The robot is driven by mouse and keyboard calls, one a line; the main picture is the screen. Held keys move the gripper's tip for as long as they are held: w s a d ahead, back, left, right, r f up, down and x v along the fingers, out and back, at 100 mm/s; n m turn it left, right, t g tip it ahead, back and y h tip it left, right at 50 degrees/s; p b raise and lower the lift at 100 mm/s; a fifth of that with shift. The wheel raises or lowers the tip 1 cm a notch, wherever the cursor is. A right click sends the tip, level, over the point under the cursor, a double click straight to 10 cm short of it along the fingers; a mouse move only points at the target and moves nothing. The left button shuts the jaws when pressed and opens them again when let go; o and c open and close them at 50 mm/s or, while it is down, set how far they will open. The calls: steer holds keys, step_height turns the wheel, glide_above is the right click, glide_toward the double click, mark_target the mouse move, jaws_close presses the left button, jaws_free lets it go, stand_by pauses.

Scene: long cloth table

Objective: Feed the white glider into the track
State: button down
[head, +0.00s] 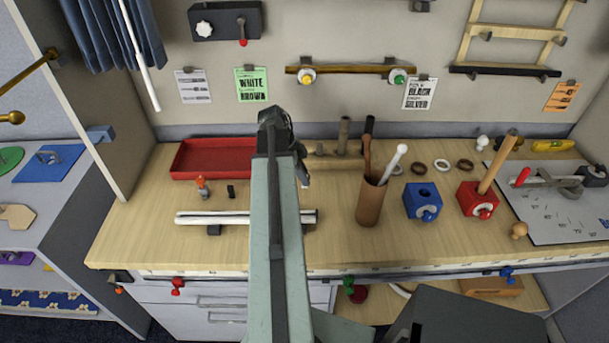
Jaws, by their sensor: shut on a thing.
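A white track (240,217) lies level on dark supports near the table's front edge, left of the middle. My arm crosses in front of its right part, and its right end shows past the arm. My gripper (302,176) is at the far end of the arm, above the table and behind the track's right end. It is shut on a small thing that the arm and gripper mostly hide. I cannot make out the white glider anywhere. A small black piece (231,191) and a small grey piece with an orange top (201,187) stand behind the track.
A red tray (212,158) is at the back left. A brown cup (371,202) with rods stands right of my arm. The table left of the track is clear.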

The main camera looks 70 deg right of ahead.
steer(key=shift+f+b, duration=2.15)
steer(key=shift+f, duration=0.25)
steer(key=c, duration=1.3)
jaws_free()
steer(key=shift+c, duration=0.2)
steer(key=shift+r, duration=0.1)
steer(key=shift+r+p, duration=0.45)
steer(key=shift+p, duration=0.1)
jaws_close()
